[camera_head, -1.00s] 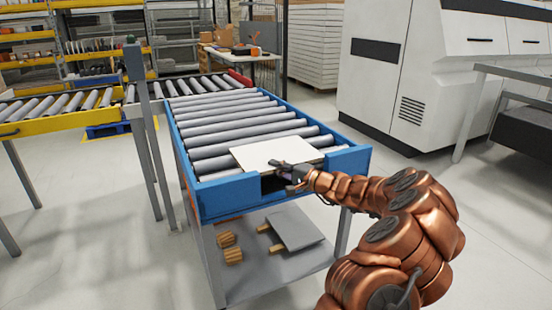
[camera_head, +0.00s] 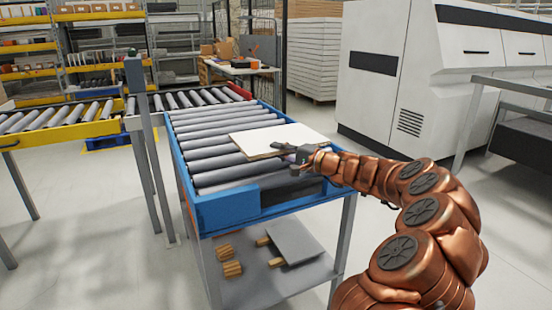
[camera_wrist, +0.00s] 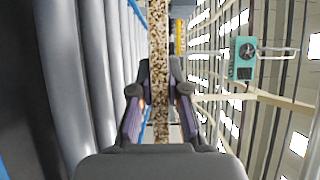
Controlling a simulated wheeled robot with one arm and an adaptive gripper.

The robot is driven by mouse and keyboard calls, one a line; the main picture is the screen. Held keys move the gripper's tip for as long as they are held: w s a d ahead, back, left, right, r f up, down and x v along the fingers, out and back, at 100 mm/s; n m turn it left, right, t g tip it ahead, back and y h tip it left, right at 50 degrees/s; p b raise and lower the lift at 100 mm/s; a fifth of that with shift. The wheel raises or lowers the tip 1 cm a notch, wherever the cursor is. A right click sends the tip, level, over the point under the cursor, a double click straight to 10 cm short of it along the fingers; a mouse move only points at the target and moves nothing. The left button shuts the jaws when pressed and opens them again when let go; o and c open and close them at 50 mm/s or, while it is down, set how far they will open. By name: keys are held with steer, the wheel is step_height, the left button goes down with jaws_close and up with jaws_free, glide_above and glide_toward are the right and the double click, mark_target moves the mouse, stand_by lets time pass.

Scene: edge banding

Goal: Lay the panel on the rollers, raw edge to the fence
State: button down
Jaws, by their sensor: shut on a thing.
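The panel (camera_head: 268,136) is a white board with a thin brown edge. It is over the near part of the roller table, close to level; I cannot tell whether it touches the rollers (camera_head: 222,161). My gripper (camera_head: 298,152) is shut on the panel's near edge, at the table's near end. In the wrist view, the gripper (camera_wrist: 158,90) has its two fingers on either side of the panel's speckled raw edge (camera_wrist: 160,40), with the rollers (camera_wrist: 85,70) to the left. The blue frame (camera_head: 228,209) surrounds the rollers. I cannot make out which side is the fence.
A grey post (camera_head: 146,130) stands left of the table, beside a yellow-sided conveyor (camera_head: 60,134). A shelf below the table holds a grey board (camera_head: 294,241) and small wooden blocks (camera_head: 229,261). A large white machine (camera_head: 420,75) stands right. Several bare rollers lie beyond the panel.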

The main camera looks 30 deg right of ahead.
steer(key=s+d+r+p, duration=0.3)
steer(key=s+d+r, duration=0.1)
steer(key=s+r, duration=0.5)
steer(key=shift+s+d, duration=0.3)
steer(key=shift+s, duration=0.15)
stand_by(0.4)
steer(key=shift+r, duration=0.15)
step_height(320, 180, up, 6)
steer(key=g+h+p, duration=0.2)
steer(key=g+p, duration=0.3)
steer(key=p, duration=0.3)
steer(key=g+h+p, duration=0.2)
steer(key=g+p, duration=0.3)
steer(key=p, duration=0.3)
steer(key=g+h+p, duration=0.3)
steer(key=g+p, duration=0.2)
steer(key=p, duration=0.3)
stand_by(0.8)
stand_by(0.6)
